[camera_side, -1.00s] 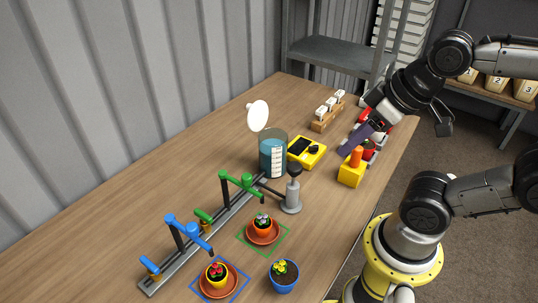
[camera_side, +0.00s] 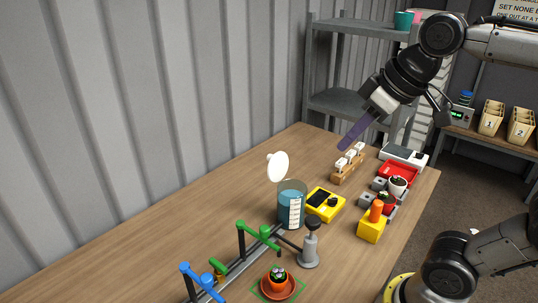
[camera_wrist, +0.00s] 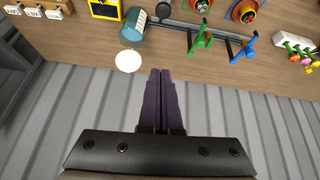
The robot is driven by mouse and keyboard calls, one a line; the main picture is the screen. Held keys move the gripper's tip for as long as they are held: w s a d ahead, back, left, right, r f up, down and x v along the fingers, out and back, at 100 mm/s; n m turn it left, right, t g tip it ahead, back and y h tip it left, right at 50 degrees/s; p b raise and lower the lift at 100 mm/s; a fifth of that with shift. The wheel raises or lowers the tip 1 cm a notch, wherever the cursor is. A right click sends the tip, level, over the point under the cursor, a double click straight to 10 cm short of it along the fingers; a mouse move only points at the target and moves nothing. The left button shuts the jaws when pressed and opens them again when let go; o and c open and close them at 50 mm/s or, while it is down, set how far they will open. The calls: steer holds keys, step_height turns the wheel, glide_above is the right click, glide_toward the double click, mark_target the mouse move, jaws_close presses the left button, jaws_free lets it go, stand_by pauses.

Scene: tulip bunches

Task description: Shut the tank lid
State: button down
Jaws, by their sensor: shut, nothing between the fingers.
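The tank (camera_side: 291,206) is a clear cylinder with blue liquid and a white scale, standing on the wooden table. Its round white lid (camera_side: 278,166) stands open, tilted up at the tank's back rim. In the wrist view the lid (camera_wrist: 128,61) shows as a white disc beside the tank (camera_wrist: 133,26), above and left of my fingertips. My gripper (camera_side: 343,147) has purple fingers, shut and empty, and hangs above the table, to the right of the lid in the side view. In the wrist view my gripper (camera_wrist: 160,72) points towards the table's wall-side edge, apart from the lid.
A yellow device (camera_side: 325,203) and a grey hand pump (camera_side: 310,245) stand close to the tank. Green (camera_side: 258,236) and blue (camera_side: 203,276) taps line a rail. A wooden rack (camera_side: 348,165) and red tray (camera_side: 398,174) lie behind. The table by the wall is clear.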

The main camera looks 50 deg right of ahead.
steer(key=w+d+r, duration=0.1)
steer(key=w+r, duration=0.3)
steer(key=w, duration=0.3)
steer(key=g, duration=0.2)
glide_above(274, 165)
steer(key=w, duration=0.3)
step_height(274, 165, down, 4)
steer(key=f, duration=0.1)
step_height(274, 165, down, 16)
steer(key=w+d+m+g, duration=0.1)
steer(key=d, duration=0.1)
steer(key=shift+w+g, duration=0.3)
steer(key=shift+w, duration=0.1)
steer(key=shift+s, duration=0.1)
steer(key=shift+s+r, duration=0.1)
steer(key=shift+s, duration=0.1)
